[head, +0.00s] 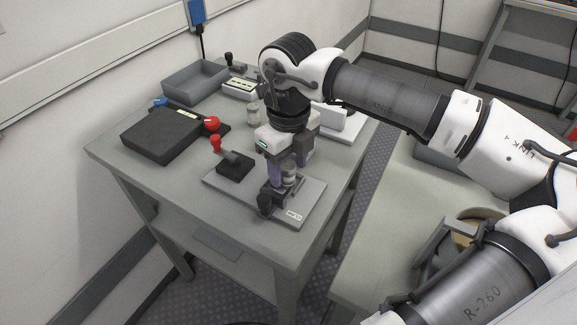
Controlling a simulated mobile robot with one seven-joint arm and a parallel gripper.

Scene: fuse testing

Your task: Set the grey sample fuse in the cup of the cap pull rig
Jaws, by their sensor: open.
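My gripper (289,168) points down over the grey base plate (310,203) of a rig at the table's front right corner. I take this rig for the cap pull rig. My gripper's jaws are open, one finger on each side of a small grey cylinder (289,180), which looks like the sample fuse. The cylinder stands upright low on the rig, beside a black clamp-like part (267,203). The cup itself is mostly hidden by the fingers and cylinder, so I cannot tell how fully the cylinder is seated.
A red-knobbed lever on a black block (235,165) stands left of the gripper. Behind are a black box (160,135), a red knob (211,123), a grey tray (195,82) and a pale jar-like object (252,108). The table's front left (150,175) is clear.

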